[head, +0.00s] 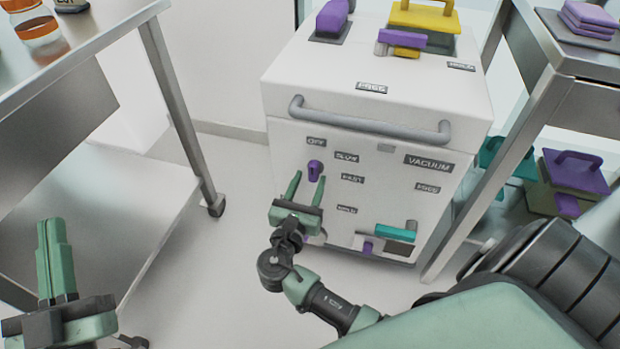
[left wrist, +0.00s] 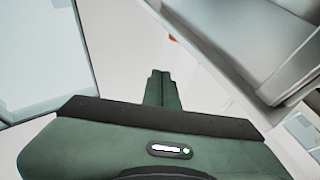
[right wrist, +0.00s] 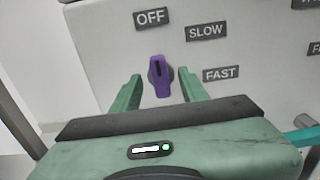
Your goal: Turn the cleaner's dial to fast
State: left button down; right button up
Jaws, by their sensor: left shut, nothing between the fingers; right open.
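The cleaner is a white box (head: 285,165) with a purple dial (head: 316,168) on its front; the dial also shows in the right wrist view (right wrist: 159,77). Its pointer stands nearly upright, toward the OFF label (right wrist: 151,17). The SLOW label (right wrist: 206,31) is to its upper right and the FAST label (right wrist: 221,74) to its right. My right gripper (head: 308,176) is open just in front of the dial, with one finger on each side of it in the right wrist view; contact is not visible. My left gripper (head: 50,224) is shut and empty at the lower left.
A grey handle bar (head: 370,123) crosses the cleaner's upper front. A teal handle (head: 396,232) and a small purple knob (head: 368,247) sit low on the front. Metal tables stand left (head: 90,40) and right (head: 545,75). Floor between the left table and cleaner is clear.

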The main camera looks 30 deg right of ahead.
jog(key=shift+x, duration=1.35)
jog(key=shift+a, duration=0.1)
grip_shut()
pick_arm(q)
jog(key=r+t, duration=0.1)
jog(key=s+r+t, duration=0.1)
jog(key=shift+s+r, duration=0.25)
jog(key=shift+r, duration=0.1)
